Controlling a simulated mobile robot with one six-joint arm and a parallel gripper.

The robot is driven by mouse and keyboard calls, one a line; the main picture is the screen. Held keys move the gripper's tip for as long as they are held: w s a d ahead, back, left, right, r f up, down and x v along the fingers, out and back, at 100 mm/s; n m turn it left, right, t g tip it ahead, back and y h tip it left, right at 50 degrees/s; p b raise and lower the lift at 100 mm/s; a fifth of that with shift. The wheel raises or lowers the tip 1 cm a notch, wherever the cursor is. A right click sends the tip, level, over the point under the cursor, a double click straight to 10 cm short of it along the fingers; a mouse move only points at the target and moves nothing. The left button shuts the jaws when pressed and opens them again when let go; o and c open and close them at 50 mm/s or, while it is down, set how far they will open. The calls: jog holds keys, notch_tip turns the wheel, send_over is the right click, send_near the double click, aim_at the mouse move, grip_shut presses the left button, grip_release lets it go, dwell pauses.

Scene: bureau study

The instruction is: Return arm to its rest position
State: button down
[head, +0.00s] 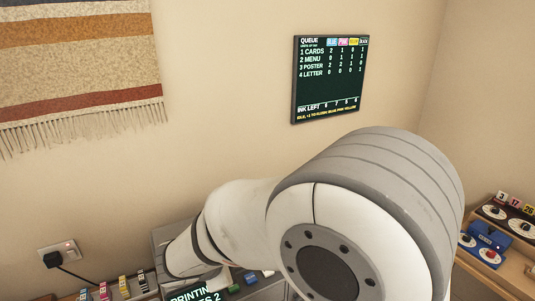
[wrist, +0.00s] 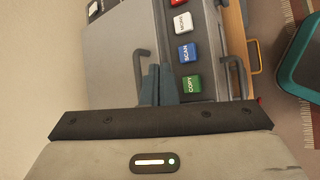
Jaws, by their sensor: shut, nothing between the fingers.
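My arm fills the middle and lower right of the head view, bent in front of the wall, and hides much of what is behind it. My gripper (wrist: 157,70) shows in the wrist view. Its two blue-grey fingers are together, with nothing between them. They are over the grey printer (wrist: 115,45), beside its column of buttons. The green COPY button (wrist: 191,84) and the blue SCAN button (wrist: 187,52) are just right of the fingers. I cannot tell the gap between fingertips and printer. The gripper does not show in the head view.
The printer's screen (head: 193,294) reads "PRINTING" and is partly cut off. A wall screen (head: 330,80) lists a queue. Small coloured cartridges (head: 124,284) stand at lower left. A wooden tray (head: 510,265) with blue parts is at right. A teal object (wrist: 302,65) is at the wrist view's right.

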jog(key=s+d+r+m+g, duration=0.25)
jog(key=d+m, duration=0.25)
jog(key=d, duration=0.4)
jog(key=s+d+r+m+g, duration=0.1)
jog(key=d+r+m+g, duration=0.15)
jog(key=d+m, duration=0.4)
jog(key=s+d+r+m+y, duration=0.3)
jog(key=s+d+m, duration=0.6)
jog(key=d+m, duration=0.1)
jog(key=shift+s+d+r+y, duration=0.15)
jog(key=shift+s+d+y, duration=0.1)
jog(key=shift+s+y, duration=0.15)
dwell(2.5)
